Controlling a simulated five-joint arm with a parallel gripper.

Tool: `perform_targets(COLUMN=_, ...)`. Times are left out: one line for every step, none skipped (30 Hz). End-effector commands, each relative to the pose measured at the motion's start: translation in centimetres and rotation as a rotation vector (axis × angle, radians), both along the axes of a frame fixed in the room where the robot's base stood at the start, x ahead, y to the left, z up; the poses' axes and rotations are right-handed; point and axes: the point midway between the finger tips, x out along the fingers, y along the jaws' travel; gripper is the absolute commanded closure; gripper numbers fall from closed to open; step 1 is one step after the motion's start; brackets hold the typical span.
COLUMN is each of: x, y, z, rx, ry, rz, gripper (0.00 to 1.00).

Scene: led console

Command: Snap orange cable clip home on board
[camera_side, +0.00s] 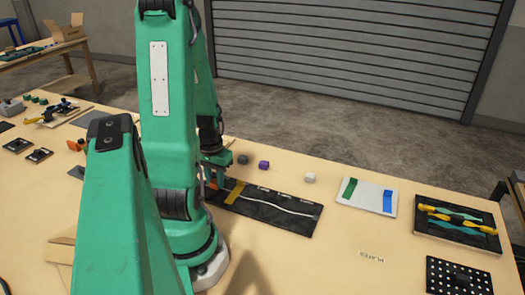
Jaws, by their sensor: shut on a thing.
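The board (292,222) is a long black panel on the table with a pale cable (275,205) running along it and a yellow strip (235,193) across its left part. My gripper (213,180) points down over the left end of the board, partly hidden by my own green arm. It is shut on the orange cable clip (213,186), of which only a small patch shows. I cannot tell whether the clip touches the board or the cable.
Small grey (243,159), purple (263,165) and white (310,178) blocks stand behind the board. A white plate (375,207) with green and blue strips and a black tray (481,239) of tools lie to the right. Bare table lies in front of the board.

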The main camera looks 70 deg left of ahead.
Motion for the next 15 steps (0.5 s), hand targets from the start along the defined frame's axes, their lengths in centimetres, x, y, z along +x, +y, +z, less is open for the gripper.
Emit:
perform_targets(x=-0.01, y=-0.01, z=-0.02, rx=0.0, ry=0.0, rz=0.0, gripper=0.98)
perform_targets(x=-0.01, y=-0.01, z=-0.02, rx=0.0, ry=0.0, rz=0.0, gripper=0.98)
perform_targets(x=-0.01, y=-0.01, z=-0.02, rx=0.0, ry=0.0, rz=0.0, gripper=0.98)
perform_targets(x=-0.01, y=-0.01, z=-0.02, rx=0.0, ry=0.0, rz=0.0, gripper=0.98)
perform_targets(x=-0.01, y=-0.01, z=-0.02, rx=0.0, ry=0.0, rz=0.0, gripper=0.98)
perform_targets(x=-0.01, y=-0.01, z=-0.02, rx=0.0, ry=0.0, rz=0.0, gripper=0.98)
perform_targets(x=-0.01, y=-0.01, z=-0.02, rx=0.0, ry=0.0, rz=0.0, gripper=0.98)
perform_targets(x=-0.01, y=-0.01, z=-0.02, rx=0.0, ry=0.0, rz=0.0, gripper=0.98)
perform_targets(x=-0.01, y=-0.01, z=-0.02, rx=0.0, ry=0.0, rz=0.0, gripper=0.98)
perform_targets(x=-0.01, y=-0.01, z=-0.02, rx=0.0, ry=0.0, rz=0.0, gripper=0.98)
perform_targets(x=0.0, y=0.0, z=-0.02, rx=0.0, ry=0.0, rz=0.0, gripper=0.98)
perform_targets(x=0.0, y=0.0, z=-0.02, rx=0.0, ry=0.0, rz=0.0, gripper=0.98)
perform_targets(x=0.0, y=0.0, z=-0.02, rx=0.0, ry=0.0, rz=0.0, gripper=0.68)
perform_targets(x=0.0, y=0.0, z=-0.02, rx=0.0, ry=0.0, rz=0.0, gripper=0.62)
perform_targets(x=0.0, y=0.0, z=-0.02, rx=0.0, ry=0.0, rz=0.0, gripper=0.54)
